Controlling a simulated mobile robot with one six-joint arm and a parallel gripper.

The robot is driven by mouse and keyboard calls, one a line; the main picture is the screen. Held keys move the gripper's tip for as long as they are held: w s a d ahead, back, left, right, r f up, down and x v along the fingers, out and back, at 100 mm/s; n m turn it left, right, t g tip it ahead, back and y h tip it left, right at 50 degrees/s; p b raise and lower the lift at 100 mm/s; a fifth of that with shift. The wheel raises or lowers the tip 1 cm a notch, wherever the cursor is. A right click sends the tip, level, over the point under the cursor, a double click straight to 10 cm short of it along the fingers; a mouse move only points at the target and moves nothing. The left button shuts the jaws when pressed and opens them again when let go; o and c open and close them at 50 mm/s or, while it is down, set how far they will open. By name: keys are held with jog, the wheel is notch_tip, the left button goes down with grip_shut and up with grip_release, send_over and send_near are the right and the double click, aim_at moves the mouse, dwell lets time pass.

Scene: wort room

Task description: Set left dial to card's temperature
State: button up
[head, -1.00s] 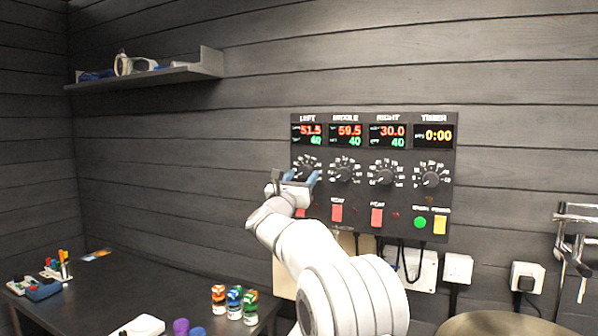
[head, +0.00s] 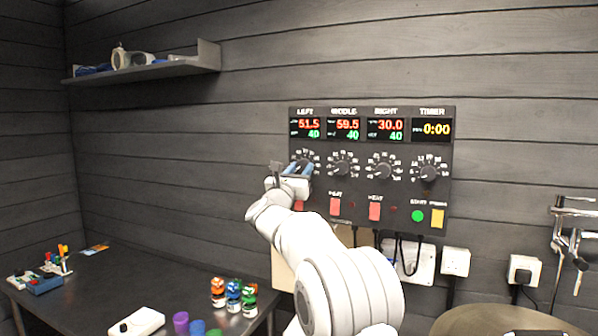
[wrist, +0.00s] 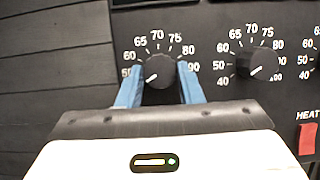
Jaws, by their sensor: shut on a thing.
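The left dial (wrist: 158,72) is a black knob on the control panel. In the wrist view its white mark points to the lower left, toward the low end of the scale, below 50. My gripper (wrist: 160,82) has its two blue fingers on either side of the knob, shut on it. In the head view my gripper (head: 292,169) partly covers the left dial. The left display (head: 306,128) reads 51.5 in red and 40 in green. A small flat coloured piece (head: 95,249) lies at the back of the bench; I cannot tell whether it is the card.
The middle dial (wrist: 258,62) is close to the right of my gripper. A red heat switch (wrist: 307,139) is below it. The dark bench (head: 120,285) holds small bottles (head: 234,294) and purple and blue cups. A shelf (head: 150,71) is at upper left.

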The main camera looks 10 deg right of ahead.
jog(key=shift+m, duration=0.4)
